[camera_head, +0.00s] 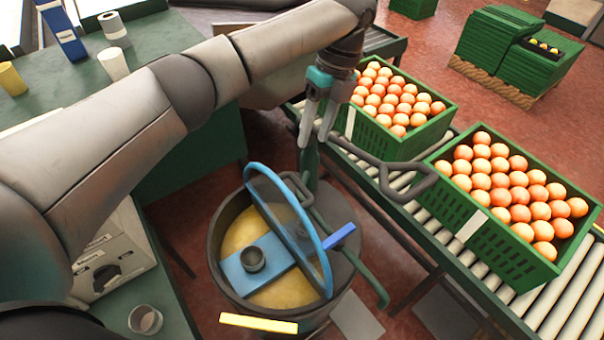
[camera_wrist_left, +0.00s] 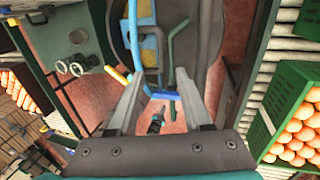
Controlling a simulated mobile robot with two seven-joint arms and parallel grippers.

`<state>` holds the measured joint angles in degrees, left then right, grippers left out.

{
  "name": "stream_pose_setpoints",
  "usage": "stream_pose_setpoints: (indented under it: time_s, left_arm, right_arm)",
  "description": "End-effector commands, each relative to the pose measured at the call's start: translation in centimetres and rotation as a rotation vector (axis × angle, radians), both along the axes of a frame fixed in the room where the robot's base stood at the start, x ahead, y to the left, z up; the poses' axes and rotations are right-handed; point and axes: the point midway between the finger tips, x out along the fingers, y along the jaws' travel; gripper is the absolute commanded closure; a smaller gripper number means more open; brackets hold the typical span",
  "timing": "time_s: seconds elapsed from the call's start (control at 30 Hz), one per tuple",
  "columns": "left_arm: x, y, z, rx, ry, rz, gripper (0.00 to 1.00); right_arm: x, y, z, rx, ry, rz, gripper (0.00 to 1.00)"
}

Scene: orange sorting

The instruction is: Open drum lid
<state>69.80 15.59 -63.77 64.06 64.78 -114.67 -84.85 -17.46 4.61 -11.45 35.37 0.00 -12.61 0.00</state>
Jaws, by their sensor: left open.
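The drum (camera_head: 214,262) is a dark round tub in the head view. Yellowish contents show in its left part, and a dark grey lid-like surface (camera_head: 343,268) covers its right part. A blue-rimmed, see-through disc (camera_head: 262,172) stands tilted across the drum. My left gripper (camera_head: 315,142) is open, above and behind the drum, with its fingers pointing down beside a green post. In the left wrist view the open fingers (camera_wrist_left: 160,76) have nothing clearly held between them, and the drum (camera_wrist_left: 118,25) lies beyond them. My right gripper is not in view.
A blue board (camera_head: 233,272) with a small cup sits over the drum. A dark looped bar (camera_head: 385,175) and a green bar (camera_head: 365,275) are close by. Orange-filled green crates (camera_head: 495,235) stand on the roller conveyor (camera_head: 430,235) at right. Green tables (camera_head: 175,45) are at left.

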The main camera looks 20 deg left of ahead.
Motion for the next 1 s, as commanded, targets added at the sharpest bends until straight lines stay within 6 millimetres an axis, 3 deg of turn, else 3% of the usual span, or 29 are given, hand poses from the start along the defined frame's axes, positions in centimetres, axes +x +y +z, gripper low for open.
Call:
stream_pose_setpoints:
  time_s: [0.1, 0.3, 0.5, 0.7, 1.0]
  left_arm:
    - [-0.7, 0.6, -2.9, 0.002, 0.003, 0.002, 0.51]
    - [-1.6, 1.2, -6.9, 0.002, 0.001, 0.002, 0.51]
    - [-2.3, 1.7, -9.9, 0.001, -0.001, 0.002, 0.51]
    - [-2.6, 1.9, -11.2, 0.002, -0.001, 0.0, 0.51]
    - [-2.6, 1.9, -11.3, 0.0, -0.002, 0.001, 0.52]
  right_arm:
    - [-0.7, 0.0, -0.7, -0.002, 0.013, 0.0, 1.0]
    - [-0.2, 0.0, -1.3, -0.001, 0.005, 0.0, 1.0]
    - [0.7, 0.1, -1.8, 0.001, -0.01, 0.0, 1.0]
    - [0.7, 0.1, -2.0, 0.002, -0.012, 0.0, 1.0]
    - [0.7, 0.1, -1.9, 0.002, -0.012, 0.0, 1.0]
